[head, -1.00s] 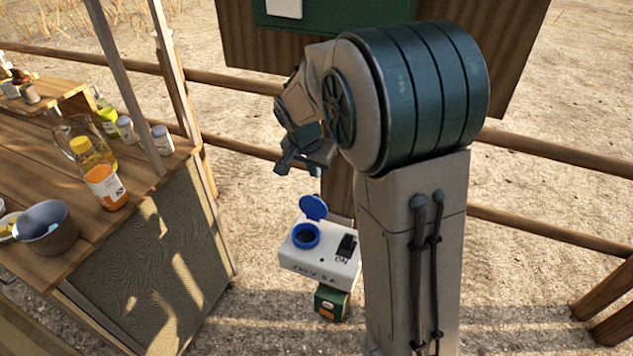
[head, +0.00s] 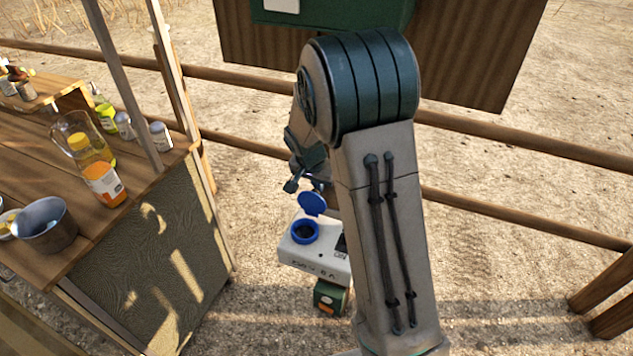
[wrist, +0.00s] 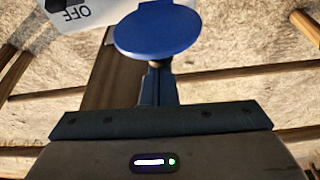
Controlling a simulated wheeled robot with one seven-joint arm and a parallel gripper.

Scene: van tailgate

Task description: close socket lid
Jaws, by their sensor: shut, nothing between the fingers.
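The socket is a white box (head: 318,262) on a post, with a round blue socket ring (head: 304,232) on its top. Its blue lid (head: 312,203) stands open, tilted up at the back of the ring. My gripper (head: 291,186) is just above and behind the lid in the head view, partly hidden by my arm. In the wrist view the lid (wrist: 157,30) fills the upper middle, and my shut, empty fingers (wrist: 157,70) reach up to its lower edge. I cannot tell whether they touch it.
A black switch (head: 341,243) on the box is partly hidden behind my arm. A wooden counter (head: 140,190) with bottles and a metal bucket (head: 46,226) stands at the left. A wooden rail (head: 520,222) runs behind the box. A green box (head: 330,297) sits below it.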

